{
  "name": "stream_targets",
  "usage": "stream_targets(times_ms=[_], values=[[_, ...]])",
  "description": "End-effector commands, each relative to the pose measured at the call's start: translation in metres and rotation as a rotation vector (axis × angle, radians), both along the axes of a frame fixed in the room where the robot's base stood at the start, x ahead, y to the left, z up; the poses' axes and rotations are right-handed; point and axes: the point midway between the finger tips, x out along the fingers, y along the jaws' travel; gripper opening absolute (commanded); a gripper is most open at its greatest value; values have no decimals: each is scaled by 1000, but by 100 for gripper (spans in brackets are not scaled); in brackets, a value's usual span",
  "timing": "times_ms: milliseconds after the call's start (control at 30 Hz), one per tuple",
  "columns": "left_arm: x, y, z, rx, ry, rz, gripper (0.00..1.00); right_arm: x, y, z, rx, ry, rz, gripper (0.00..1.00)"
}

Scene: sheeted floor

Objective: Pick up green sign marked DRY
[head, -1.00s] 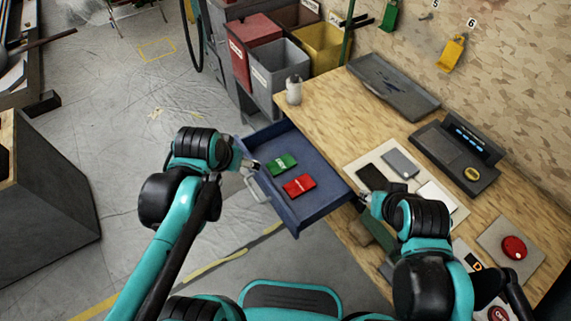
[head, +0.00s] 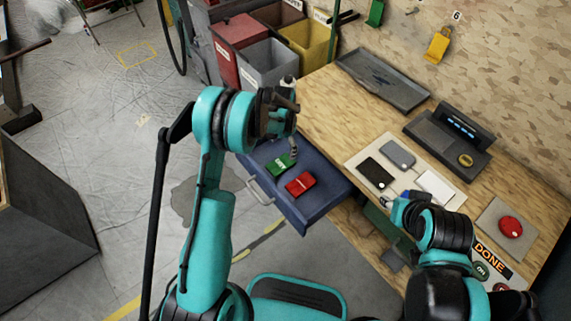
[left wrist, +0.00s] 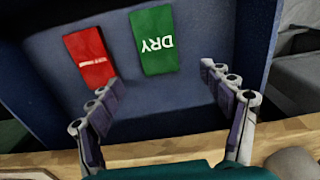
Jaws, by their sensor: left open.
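The green sign (head: 279,164) lies flat in the open blue drawer (head: 323,208). In the left wrist view the green sign (left wrist: 152,40) shows white letters DRY, upside down. A red sign (head: 300,184) lies beside it, and also shows in the left wrist view (left wrist: 88,56). My left gripper (head: 292,156) is above the drawer, by the green sign. In the left wrist view my left gripper (left wrist: 158,76) has its fingers spread wide, with nothing between them. My right gripper (head: 391,201) is over the workbench's front edge; its jaws are too small to read.
The wooden workbench (head: 330,110) holds a grey tray (head: 383,80), a dark device (head: 452,142), a pale mat with flat items and a red button (head: 511,227). Red, grey and yellow bins (head: 265,70) stand behind the drawer. Open floor lies to the left.

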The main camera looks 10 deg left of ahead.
Motion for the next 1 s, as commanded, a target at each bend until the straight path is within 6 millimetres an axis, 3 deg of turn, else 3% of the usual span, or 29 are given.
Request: stream_targets(times_ms=[467,700,933,967,1000], values=[[4,-3,-52,0,11,-13,80,0,0,-16,0,0,0,40],[7,-6,-87,1,11,-13,80,0,0,-33,0,0,0,40],[7,-6,-88,1,11,-12,80,0,0,-32,0,0,0,40],[7,-6,-88,1,11,-12,78,0,0,-32,0,0,0,40],[7,-6,-88,1,11,-12,67,0,0,-32,0,0,0,40]])
